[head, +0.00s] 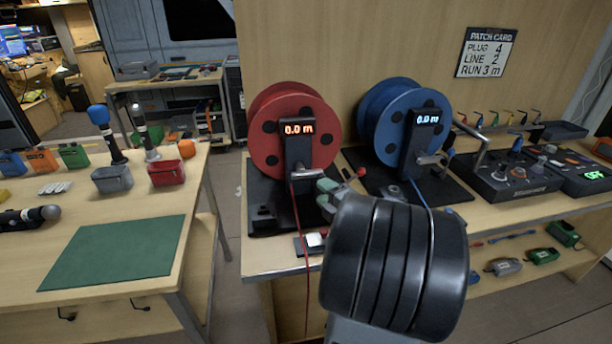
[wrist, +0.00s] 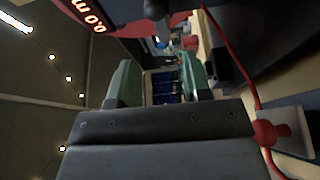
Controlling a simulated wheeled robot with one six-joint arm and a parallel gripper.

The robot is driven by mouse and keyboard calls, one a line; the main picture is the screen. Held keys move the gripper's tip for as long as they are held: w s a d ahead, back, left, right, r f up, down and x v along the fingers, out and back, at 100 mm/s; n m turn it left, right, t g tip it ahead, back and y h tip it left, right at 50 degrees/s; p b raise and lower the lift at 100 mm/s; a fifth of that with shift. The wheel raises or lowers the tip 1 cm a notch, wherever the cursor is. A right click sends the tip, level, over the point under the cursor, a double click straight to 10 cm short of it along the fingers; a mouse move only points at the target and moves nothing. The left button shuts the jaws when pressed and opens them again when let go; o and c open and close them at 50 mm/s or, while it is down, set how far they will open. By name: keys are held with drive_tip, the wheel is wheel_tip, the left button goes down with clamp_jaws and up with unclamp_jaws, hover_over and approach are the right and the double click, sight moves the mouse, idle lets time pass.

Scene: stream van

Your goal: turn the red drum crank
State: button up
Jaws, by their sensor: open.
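The red drum (head: 272,150) stands on a black base at the left end of the bench, its display reading 0.0 m. Its crank shows as a red knob (head: 361,172) at the drum's lower right, with the arm partly hidden by my gripper. My gripper (head: 328,192) has green fingers and is in front of the drum's base, just left of and below the knob. In the wrist view, the fingers (wrist: 158,82) are apart with nothing between them. A small red shape (wrist: 190,43) lies beyond the fingertips; I cannot tell if it is the knob.
A blue drum (head: 375,115), also reading 0.0 m, stands right of the red one with its own crank. A red cable (head: 297,215) hangs past the bench's front edge. Control boxes (head: 510,180) fill the bench's right. A separate table with a green mat (head: 115,252) stands at left.

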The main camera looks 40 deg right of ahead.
sight(304, 177)
drive_tip(key=w+b, duration=0.1)
drive_tip(key=w, duration=0.8)
drive_tip(key=shift+d+f, duration=0.1)
drive_tip(key=shift+d, duration=0.05)
drive_tip(key=shift+s, duration=0.1)
clamp_jaws()
